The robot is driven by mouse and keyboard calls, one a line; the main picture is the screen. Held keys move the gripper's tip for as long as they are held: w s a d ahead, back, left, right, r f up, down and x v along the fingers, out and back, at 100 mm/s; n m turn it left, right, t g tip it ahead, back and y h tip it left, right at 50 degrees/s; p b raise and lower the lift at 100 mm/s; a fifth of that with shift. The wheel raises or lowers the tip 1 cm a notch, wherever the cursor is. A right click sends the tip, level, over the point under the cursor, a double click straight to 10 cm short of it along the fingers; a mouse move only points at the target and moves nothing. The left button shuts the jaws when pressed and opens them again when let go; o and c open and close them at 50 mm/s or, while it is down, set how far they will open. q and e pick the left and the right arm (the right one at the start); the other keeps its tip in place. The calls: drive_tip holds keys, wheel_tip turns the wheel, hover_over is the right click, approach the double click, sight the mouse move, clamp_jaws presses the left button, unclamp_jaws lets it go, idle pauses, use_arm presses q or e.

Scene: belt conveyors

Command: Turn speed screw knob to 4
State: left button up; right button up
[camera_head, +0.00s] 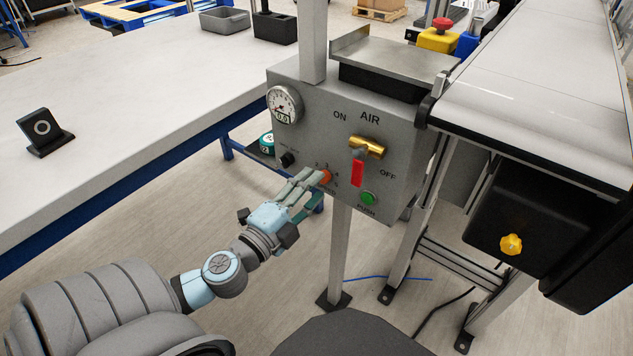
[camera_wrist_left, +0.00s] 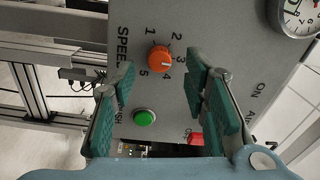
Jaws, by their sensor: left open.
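The orange speed knob (camera_head: 325,177) sits on the front of the grey control box (camera_head: 310,120). In the wrist view the knob (camera_wrist_left: 158,58) has numbers 1 to 5 around it. Its pale mark seems to lie on the side toward 3 and 4, but the exact number is unclear. My left gripper (camera_head: 310,181) is open at the box front, its tips close to the knob. In the wrist view its green-padded fingers (camera_wrist_left: 160,70) stand on either side of the knob with gaps. Contact does not show. My right gripper is not in view.
A brass air valve with a red handle (camera_head: 357,174) and a green push button (camera_head: 368,198) are close right of the knob. A black knob (camera_head: 288,159) and a gauge (camera_head: 284,105) are left. A white table (camera_head: 120,100) and conveyor (camera_head: 540,90) flank the box.

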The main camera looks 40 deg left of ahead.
use_arm(q)
drive_tip(key=shift+w, duration=1.25)
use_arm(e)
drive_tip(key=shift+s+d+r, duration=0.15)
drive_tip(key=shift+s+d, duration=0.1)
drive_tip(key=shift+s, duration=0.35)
use_arm(q)
drive_tip(key=shift+c, duration=0.6)
clamp_jaws()
